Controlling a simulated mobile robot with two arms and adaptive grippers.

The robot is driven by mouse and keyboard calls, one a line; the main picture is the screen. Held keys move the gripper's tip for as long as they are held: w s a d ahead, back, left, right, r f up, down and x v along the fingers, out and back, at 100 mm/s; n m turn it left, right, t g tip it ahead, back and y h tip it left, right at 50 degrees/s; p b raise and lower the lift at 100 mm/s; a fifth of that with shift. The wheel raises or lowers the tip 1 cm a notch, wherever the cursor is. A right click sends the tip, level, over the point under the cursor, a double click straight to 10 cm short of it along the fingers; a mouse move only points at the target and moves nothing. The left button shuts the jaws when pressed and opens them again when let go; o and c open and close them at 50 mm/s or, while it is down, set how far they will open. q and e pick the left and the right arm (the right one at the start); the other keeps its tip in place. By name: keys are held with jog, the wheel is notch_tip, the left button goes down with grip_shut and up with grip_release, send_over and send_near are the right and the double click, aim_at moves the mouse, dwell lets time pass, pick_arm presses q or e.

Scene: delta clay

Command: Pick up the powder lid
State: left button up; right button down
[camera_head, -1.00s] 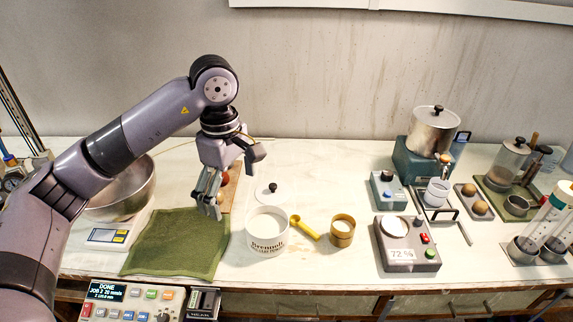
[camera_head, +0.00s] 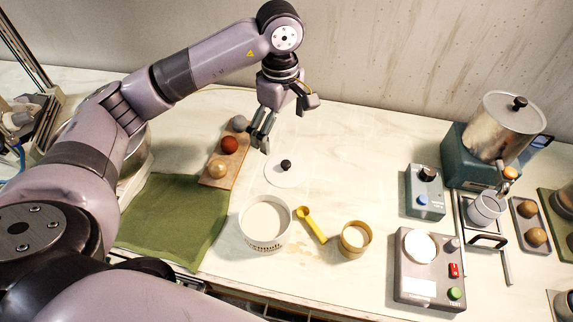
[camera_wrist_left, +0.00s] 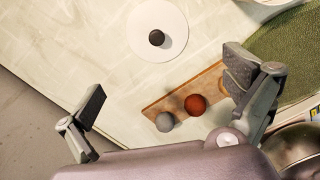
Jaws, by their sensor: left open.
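The powder lid (camera_head: 287,171) is a flat white disc with a black knob, lying on the table behind the white powder tub (camera_head: 265,224). It also shows in the left wrist view (camera_wrist_left: 172,22) near the top, past the fingers. My left gripper (camera_head: 262,140) is above the table, behind and slightly left of the lid, pointing down. In the left wrist view its fingers (camera_wrist_left: 165,95) are spread wide with nothing between them held. It is apart from the lid. My right gripper is not in view.
A wooden board (camera_head: 212,176) with several balls lies left of the lid, beside a green mat (camera_head: 170,232). A yellow scoop (camera_head: 312,226) and a yellow cup (camera_head: 355,238) stand right of the tub. A grey device with buttons (camera_head: 428,288) is farther right. Table around the lid is clear.

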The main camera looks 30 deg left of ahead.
pick_arm(q)
jog(key=p, duration=0.1)
send_over(284, 162)
jog(key=f, duration=0.5)
jog(key=shift+a, duration=0.25)
jog(key=shift+f, duration=0.6)
jog(key=shift+d+f+p, duration=0.1)
jog(key=shift+f+p, duration=0.15)
jog(key=shift+p, duration=0.15)
jog(key=f+p, duration=0.1)
jog(key=f, duration=0.1)
jog(key=f+p, duration=0.1)
jog(key=shift+d+f, duration=0.2)
jog(key=shift+f, duration=0.7)
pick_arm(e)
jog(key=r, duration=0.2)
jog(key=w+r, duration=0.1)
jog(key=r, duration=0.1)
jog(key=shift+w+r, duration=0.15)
pick_arm(q)
jog(key=shift+c, duration=0.5)
jog(key=c, duration=2.2)
